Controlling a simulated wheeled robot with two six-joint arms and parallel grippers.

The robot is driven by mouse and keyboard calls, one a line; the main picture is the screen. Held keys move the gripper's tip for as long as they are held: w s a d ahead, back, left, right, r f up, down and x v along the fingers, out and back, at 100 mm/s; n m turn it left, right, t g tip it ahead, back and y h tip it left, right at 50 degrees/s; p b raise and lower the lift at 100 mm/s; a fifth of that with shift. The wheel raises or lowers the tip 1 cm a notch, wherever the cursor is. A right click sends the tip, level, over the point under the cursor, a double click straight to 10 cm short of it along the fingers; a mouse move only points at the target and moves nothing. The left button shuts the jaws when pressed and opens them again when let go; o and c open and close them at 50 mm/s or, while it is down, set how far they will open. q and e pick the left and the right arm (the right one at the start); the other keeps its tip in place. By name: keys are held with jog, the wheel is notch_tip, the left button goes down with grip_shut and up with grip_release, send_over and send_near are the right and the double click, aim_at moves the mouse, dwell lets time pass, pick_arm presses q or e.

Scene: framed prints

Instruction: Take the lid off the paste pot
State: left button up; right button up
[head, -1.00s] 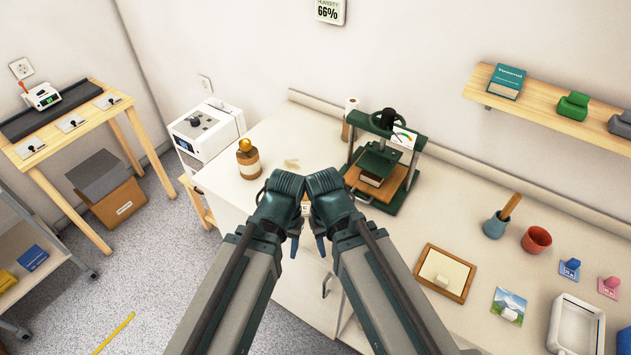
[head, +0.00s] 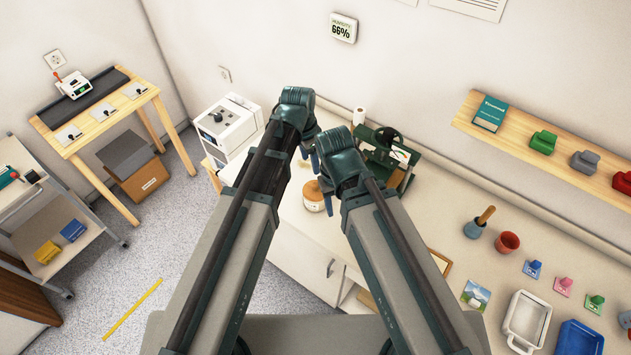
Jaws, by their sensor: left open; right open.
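A squat amber jar with a pale label, which looks like the paste pot (head: 317,205), stands upright on the bench between my two arms. Its tan lid (head: 312,187) appears to be on it, though my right gripper partly covers that side. My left gripper (head: 311,158) is open and empty, its fingers pointing down above and behind the pot in the picture. My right gripper (head: 328,190) is open, its fingers overlapping the pot's right edge in the picture. I cannot tell whether they touch it.
A green press (head: 395,152) stands just behind my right gripper. A white machine (head: 226,127) is at the left on a separate stand. Bare bench (head: 440,215) lies between.

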pick_arm(q)
jog(key=b, duration=0.9)
send_over(315, 184)
jog(key=s, duration=0.1)
jog(key=shift+s+a+f, duration=0.1)
jog(key=shift+a+f, duration=0.05)
jog(key=shift+f, duration=2)
jog(key=shift+s+a+f, duration=0.1)
jog(key=shift+a+f, duration=0.05)
jog(key=shift+f, duration=2)
jog(key=f+b, duration=0.3)
jog(key=w+f+b, duration=0.1)
jog(key=f+b, duration=0.1)
jog(key=shift+w+d+f, duration=0.1)
jog(key=shift+d, duration=0.15)
grip_shut()
